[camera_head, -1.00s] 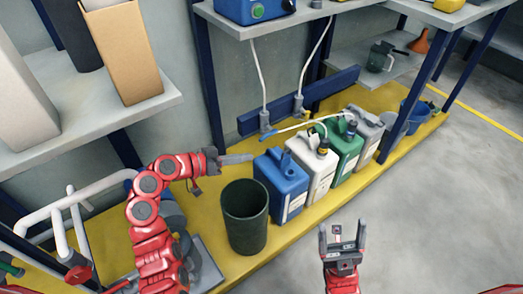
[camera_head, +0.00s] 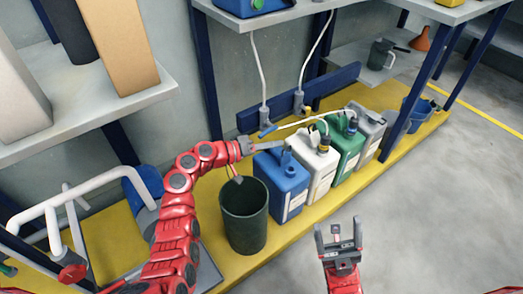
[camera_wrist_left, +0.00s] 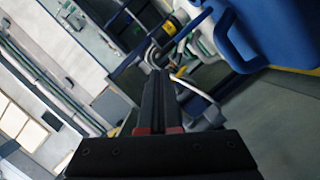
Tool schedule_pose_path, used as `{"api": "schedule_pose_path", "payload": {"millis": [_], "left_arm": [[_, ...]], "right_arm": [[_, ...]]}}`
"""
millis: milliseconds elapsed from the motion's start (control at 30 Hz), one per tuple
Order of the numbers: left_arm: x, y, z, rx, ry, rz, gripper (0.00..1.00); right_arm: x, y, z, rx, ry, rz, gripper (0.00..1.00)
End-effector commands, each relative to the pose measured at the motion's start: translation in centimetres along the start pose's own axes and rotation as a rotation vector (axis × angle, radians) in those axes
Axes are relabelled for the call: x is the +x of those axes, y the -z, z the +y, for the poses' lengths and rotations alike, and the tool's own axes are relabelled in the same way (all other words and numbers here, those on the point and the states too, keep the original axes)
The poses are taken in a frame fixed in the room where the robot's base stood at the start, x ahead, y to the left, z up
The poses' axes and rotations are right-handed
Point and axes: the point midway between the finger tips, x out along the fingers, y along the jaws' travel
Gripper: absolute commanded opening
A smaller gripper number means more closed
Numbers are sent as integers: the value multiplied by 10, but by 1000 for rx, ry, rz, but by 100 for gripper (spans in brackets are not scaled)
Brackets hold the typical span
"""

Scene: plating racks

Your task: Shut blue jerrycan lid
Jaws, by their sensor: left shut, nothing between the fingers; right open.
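The blue jerrycan (camera_head: 281,184) stands on the yellow platform, first in a row, just right of the dark green bin. It also shows large at the upper right of the left wrist view (camera_wrist_left: 265,32). I cannot make out the state of its lid. My left gripper (camera_head: 274,146) is shut and empty, its fingers lying close behind and above the jerrycan's top; I cannot tell if they touch it. The shut fingers also show in the left wrist view (camera_wrist_left: 157,85). My right gripper (camera_head: 339,230) is open and empty over the floor, in front of the platform.
A white jerrycan (camera_head: 318,171), a green one (camera_head: 346,152) and a grey one (camera_head: 368,132) stand to the right in the row. The dark green bin (camera_head: 245,222) is close to my left arm. A thin white hose hangs above. The floor at right is clear.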

Motion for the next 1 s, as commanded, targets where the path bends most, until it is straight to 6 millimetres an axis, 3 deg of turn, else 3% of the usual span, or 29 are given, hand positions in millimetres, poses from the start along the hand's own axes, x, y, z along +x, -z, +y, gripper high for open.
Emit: {"api": "schedule_pose_path", "payload": {"millis": [200,1000], "left_arm": [[13,-2,0,-2,-1,-3,0],[15,-6,5,71,20,-4,0]], "right_arm": [[-4,-1,-3,4,10,-1,75],[-4,-1,-3,5,12,-1,75]]}}
